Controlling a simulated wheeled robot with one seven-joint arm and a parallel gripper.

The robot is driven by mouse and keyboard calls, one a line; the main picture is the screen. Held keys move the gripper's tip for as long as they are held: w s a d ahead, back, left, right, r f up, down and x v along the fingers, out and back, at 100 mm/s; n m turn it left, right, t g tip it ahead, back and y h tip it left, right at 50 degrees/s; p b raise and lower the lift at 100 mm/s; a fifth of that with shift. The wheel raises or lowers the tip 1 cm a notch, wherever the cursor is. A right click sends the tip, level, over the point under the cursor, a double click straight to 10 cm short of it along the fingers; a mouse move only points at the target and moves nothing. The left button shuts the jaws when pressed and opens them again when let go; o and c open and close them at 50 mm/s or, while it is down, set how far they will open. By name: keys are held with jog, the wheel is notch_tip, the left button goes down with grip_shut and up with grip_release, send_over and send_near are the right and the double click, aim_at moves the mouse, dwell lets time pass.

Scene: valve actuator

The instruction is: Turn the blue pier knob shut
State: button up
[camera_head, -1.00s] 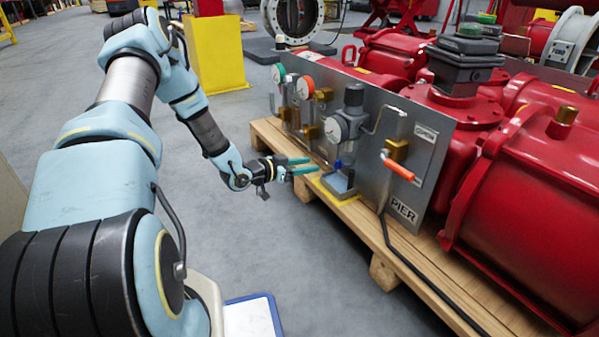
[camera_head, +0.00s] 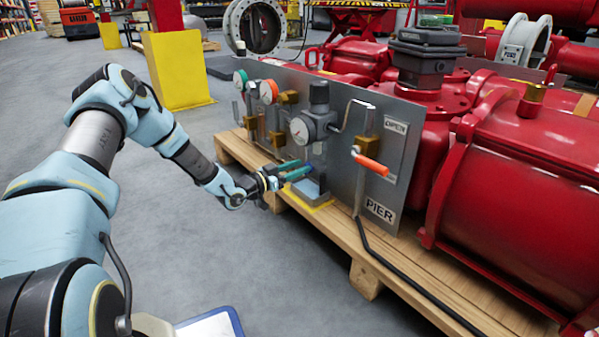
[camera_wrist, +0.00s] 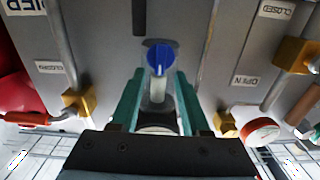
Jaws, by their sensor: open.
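The blue knob (camera_wrist: 158,57) shows in the wrist view, on a pale stem in front of the grey panel (camera_wrist: 110,40). My gripper (camera_wrist: 160,76) is open, with one green finger on each side of the stem. The knob's head lies at or just past the fingertips; I cannot tell whether they touch it. In the head view my gripper (camera_head: 302,169) is beside the PIER panel, below the grey regulator with a gauge (camera_head: 310,128). The knob is not clearly visible there. A PIER label (camera_head: 380,210) is on the panel's lower right.
An orange-handled valve lever (camera_head: 371,164) sticks out right of the regulator. The panel stands on a wooden pallet (camera_head: 365,262), with a grey-blue block (camera_head: 309,190) below my fingers. A black hose (camera_head: 400,280) runs along the pallet.

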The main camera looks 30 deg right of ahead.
jog(key=shift+d, duration=0.4)
jog(key=shift+c, duration=0.3)
grip_shut()
